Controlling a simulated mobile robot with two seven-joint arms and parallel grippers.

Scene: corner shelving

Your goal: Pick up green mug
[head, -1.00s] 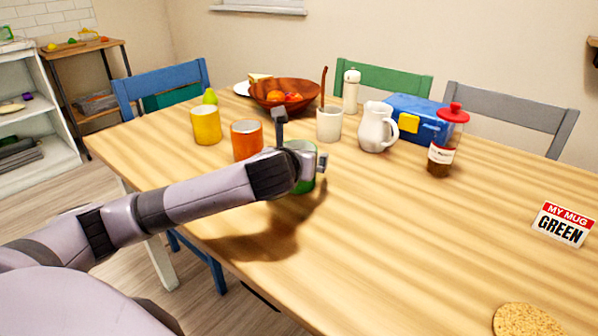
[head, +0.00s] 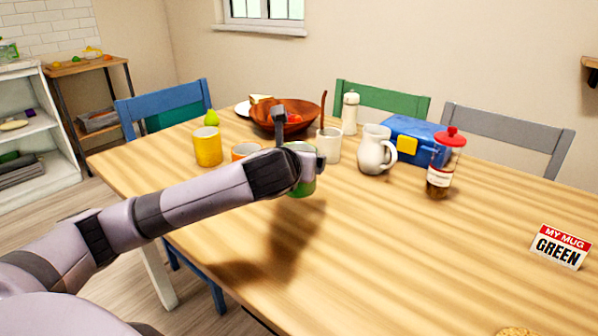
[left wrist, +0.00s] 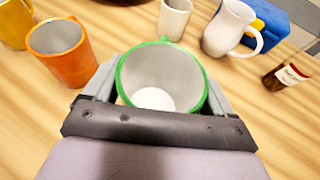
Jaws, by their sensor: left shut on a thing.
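The green mug (head: 303,186) is mostly hidden behind my left gripper (head: 300,143) in the head view. In the left wrist view the mug (left wrist: 124,82) shows its green rim and pale, empty inside, between the two fingers of my left gripper (left wrist: 160,88). The gripper is shut on the mug's sides. In the head view the mug appears raised above the table, with the arm's shadow falling on the wood below. A "MY MUG GREEN" sign (head: 560,246) stands at the right of the table. My right gripper is not in view.
Close by stand an orange mug (left wrist: 62,55), a yellow mug (head: 207,147), a white mug (head: 329,147) and a white pitcher (head: 375,152). Behind are a wooden bowl (head: 275,125), a blue box (head: 418,130) and a red-lidded jar (head: 443,170). The table's front right is mostly clear.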

